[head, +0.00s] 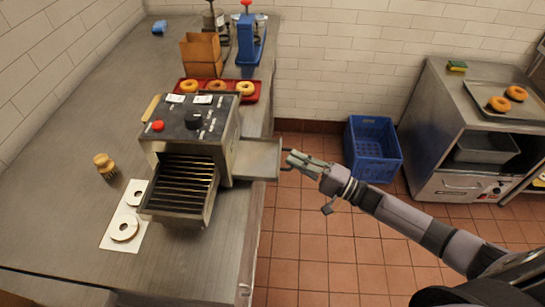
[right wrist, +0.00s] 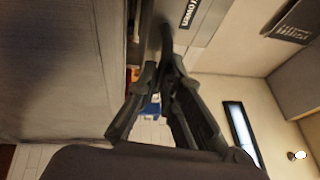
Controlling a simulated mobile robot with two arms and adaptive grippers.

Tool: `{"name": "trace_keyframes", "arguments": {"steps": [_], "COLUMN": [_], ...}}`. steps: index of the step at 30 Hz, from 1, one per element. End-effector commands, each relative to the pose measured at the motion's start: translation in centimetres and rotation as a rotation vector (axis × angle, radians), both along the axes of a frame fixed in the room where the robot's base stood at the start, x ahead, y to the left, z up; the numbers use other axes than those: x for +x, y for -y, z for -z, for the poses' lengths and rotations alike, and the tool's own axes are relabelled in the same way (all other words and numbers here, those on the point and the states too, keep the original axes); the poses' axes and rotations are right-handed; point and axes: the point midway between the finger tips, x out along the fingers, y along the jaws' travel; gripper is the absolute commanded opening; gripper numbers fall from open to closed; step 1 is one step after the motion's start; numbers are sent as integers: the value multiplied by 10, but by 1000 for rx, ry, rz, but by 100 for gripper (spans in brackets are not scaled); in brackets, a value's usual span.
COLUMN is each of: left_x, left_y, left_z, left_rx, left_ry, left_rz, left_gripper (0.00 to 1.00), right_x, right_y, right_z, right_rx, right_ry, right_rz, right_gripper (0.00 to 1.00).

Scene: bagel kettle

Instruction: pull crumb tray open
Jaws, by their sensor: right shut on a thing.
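The crumb tray (head: 258,160) is a flat grey metal tray that sticks out from the right side of the bagel toaster (head: 192,130), past the counter's right edge. A small dark handle is at its outer end. My right gripper (head: 291,160) reaches in from the right and is shut on this handle. In the right wrist view the fingers (right wrist: 168,65) close together near a grey metal part; the grip itself is partly hidden by the fingers. My left gripper is not in view.
The steel counter (head: 60,190) carries cut bagels on a white board (head: 112,240), a wooden brush (head: 105,165) and a red tray (head: 254,97) of bagels. A blue crate (head: 372,150) stands on the tiled floor. A steel cabinet (head: 425,125) stands right; floor between is clear.

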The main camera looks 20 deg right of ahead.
Motion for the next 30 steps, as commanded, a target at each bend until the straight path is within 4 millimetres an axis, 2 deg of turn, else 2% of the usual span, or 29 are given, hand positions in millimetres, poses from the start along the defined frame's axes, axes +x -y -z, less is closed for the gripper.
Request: {"name": "trace_keyframes", "arguments": {"steps": [4,12,13,17,26,30], "left_x": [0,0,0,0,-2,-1], "left_y": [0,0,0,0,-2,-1], "left_z": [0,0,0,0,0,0], "left_rx": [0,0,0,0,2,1], "left_ry": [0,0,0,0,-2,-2], "left_rz": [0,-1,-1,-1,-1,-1], "left_gripper": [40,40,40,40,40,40], "right_x": [-7,-7,-7,-6,-6,-15], "right_y": [12,12,12,12,13,22], "right_z": [3,3,3,3,1,4], "right_rx": [-1,0,0,0,0,-2], "right_ry": [-8,-7,-7,-6,-3,-4], "right_rz": [1,1,1,0,1,1], "right_gripper": [0,0,8,16,16,16]}}
